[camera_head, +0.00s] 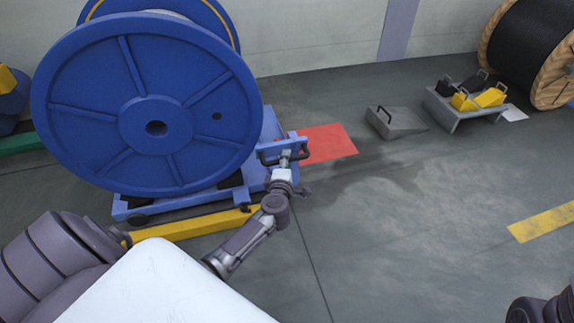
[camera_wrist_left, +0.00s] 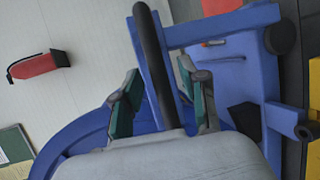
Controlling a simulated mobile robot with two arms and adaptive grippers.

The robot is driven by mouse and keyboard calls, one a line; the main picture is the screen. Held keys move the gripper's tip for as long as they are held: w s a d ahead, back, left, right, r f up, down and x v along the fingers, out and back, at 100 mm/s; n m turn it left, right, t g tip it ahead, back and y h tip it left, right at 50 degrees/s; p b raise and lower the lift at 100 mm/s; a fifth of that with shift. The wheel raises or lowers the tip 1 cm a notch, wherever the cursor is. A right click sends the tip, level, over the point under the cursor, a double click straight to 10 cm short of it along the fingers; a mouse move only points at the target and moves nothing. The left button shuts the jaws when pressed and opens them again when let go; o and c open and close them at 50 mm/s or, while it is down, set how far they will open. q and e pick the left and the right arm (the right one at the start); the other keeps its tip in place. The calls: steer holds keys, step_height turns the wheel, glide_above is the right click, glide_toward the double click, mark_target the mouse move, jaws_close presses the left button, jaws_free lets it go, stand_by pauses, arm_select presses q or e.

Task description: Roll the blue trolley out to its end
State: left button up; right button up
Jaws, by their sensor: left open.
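The blue trolley (camera_head: 266,140) stands at the left in the head view, with a large blue reel (camera_head: 90,110) upright on it. A black bar handle (camera_head: 269,161) is at the trolley's right end. My left gripper (camera_head: 286,160) is at this handle. In the left wrist view, the black handle (camera_wrist_left: 150,50) passes between the two teal-padded fingers of my left gripper (camera_wrist_left: 163,95). The fingers are open, with gaps on both sides of the bar. The trolley's blue frame (camera_wrist_left: 235,75) shows behind it. My right gripper is out of view.
A yellow rail (camera_head: 195,227) runs along the trolley's near side. A red floor patch (camera_head: 328,143) lies just right of the trolley. Farther right are a grey wedge (camera_head: 397,123), a stand (camera_head: 455,112) with yellow chocks, and a wooden drum (camera_head: 500,25). The floor at right centre is clear.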

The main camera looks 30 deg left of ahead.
arm_select(q)
steer(key=shift+w+a+f, duration=0.1)
steer(key=shift+w+a, duration=0.2)
steer(key=shift+w, duration=0.3)
jaws_close()
